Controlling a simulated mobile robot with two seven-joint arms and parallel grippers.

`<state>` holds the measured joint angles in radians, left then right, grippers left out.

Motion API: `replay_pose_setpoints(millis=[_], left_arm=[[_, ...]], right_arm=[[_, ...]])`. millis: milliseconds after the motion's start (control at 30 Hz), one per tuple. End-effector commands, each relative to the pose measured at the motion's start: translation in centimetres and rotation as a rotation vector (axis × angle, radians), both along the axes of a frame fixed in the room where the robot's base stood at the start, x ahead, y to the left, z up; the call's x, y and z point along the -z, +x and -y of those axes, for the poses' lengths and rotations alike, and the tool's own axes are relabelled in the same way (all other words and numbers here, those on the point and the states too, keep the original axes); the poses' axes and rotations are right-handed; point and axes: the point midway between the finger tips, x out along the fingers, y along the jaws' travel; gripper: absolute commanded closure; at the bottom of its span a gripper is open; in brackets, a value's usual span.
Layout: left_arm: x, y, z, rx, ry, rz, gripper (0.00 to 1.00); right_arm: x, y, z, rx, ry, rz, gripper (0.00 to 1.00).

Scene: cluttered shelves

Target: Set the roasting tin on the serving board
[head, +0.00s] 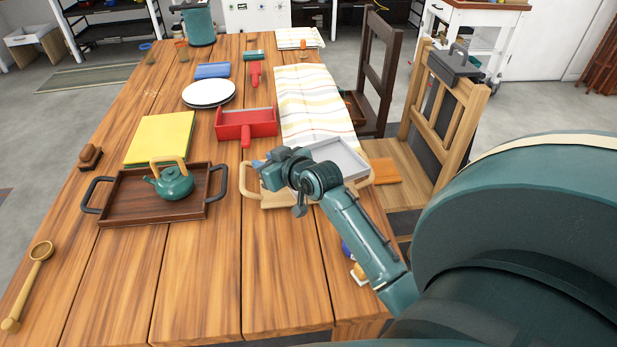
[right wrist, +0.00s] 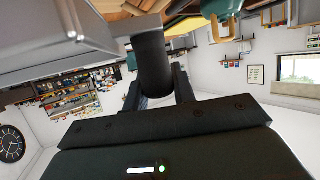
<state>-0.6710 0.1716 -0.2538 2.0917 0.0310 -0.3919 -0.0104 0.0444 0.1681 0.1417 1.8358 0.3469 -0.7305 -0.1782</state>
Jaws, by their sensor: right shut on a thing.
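The roasting tin, a grey metal pan (head: 343,157), is at the right side of the table in the head view, above or on the serving board. The serving board (head: 283,200) is light wood with a looped handle at its left end; the tin and my arm hide much of it. My right gripper (head: 268,168) is shut at the tin's left end. In the right wrist view the gripper (right wrist: 155,88) closes around a dark handle beside the grey tin (right wrist: 75,42). I cannot tell whether the tin touches the board. My left gripper is not in view.
A dark tray (head: 125,214) with a green teapot (head: 175,184) stands left of the board. A red pan (head: 262,123), white plates (head: 208,93), yellow mat (head: 160,137) and striped cloth (head: 308,98) lie behind. Chairs (head: 450,110) stand at the right edge. The front planks are mostly clear.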

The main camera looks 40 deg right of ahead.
Motion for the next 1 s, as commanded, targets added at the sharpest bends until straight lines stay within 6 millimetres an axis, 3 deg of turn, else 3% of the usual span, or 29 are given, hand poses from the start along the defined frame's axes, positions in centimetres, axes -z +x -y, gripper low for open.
replay_pose_setpoints(millis=[33, 100, 267, 567, 1000], left_arm=[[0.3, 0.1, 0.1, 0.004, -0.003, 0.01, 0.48], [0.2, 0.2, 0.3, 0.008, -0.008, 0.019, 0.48], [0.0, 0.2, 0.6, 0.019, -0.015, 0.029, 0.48], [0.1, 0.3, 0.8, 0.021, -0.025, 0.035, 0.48], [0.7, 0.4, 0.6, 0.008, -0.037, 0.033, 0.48]], right_arm=[[-0.2, 1.7, 0.8, -0.011, 0.005, 0.008, 1.0], [-0.7, 3.1, 1.5, -0.034, 0.004, 0.006, 1.0], [-1.4, 4.9, 2.3, -0.066, -0.001, 0.001, 1.0], [3.5, 5.0, 2.4, -0.073, -0.002, -0.005, 1.0], [8.2, 5.1, 2.4, -0.072, -0.005, -0.001, 1.0]])
